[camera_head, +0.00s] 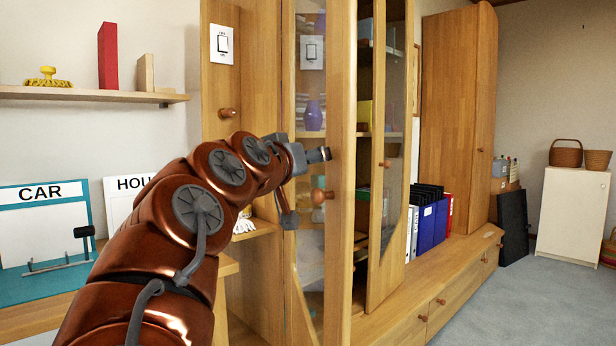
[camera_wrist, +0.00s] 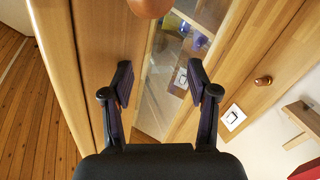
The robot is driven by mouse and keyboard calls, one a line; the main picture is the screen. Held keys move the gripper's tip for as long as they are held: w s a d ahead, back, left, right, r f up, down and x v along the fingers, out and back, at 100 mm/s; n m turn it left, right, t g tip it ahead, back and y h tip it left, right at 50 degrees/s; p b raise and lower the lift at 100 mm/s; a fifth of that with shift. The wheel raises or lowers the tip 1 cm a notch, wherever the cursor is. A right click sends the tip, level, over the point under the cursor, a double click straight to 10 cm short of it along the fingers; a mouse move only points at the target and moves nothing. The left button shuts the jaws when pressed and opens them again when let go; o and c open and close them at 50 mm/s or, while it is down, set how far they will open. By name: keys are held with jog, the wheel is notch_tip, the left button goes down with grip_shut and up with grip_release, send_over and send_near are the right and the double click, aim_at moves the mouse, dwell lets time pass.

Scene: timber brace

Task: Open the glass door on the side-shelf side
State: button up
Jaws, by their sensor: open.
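The glass door on the side-shelf side is the left one, with a wooden frame (camera_head: 342,120) and a round wooden knob (camera_head: 320,196). It appears to stand partly swung out, and shelves show in a gap to its right. My gripper (camera_head: 306,188) is open in front of this door's glass, just left of the knob, holding nothing. In the wrist view, my gripper (camera_wrist: 160,82) has its fingers spread before the door's wood (camera_wrist: 97,60) and glass (camera_wrist: 170,65). The knob (camera_wrist: 150,6) shows at the top edge, beyond the fingertips. I cannot tell whether a finger touches the door.
A second glass door (camera_head: 397,120) with a knob is to the right. A wall shelf (camera_head: 80,95) with a red block (camera_head: 108,57) and the CAR board (camera_head: 45,225) are at left. A light switch (camera_head: 222,43) is beside the cabinet.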

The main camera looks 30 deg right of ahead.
jog(key=shift+r, duration=0.85)
jog(key=shift+r, duration=0.1)
jog(key=s+r+g+y+p, duration=0.1)
jog(key=s+r+y+p, duration=0.4)
jog(key=p, duration=0.8)
jog(key=s+a+f+n+g+y+p, duration=0.2)
jog(key=s+a+f+g+y+p, duration=0.1)
jog(key=s+p, duration=0.6)
jog(key=s+a+f+n+g+y+p, duration=0.3)
jog(key=s+a+f+g+p, duration=0.1)
jog(key=s+p, duration=0.6)
jog(key=s+a+f+n+g+y+p, duration=0.2)
jog(key=s+a+p, duration=0.4)
jog(key=s+p, duration=0.4)
jog(key=f+g+y+p, duration=0.1)
jog(key=g, duration=0.1)
jog(key=shift+f+n+g, duration=0.2)
jog(key=shift+n+g, duration=0.1)
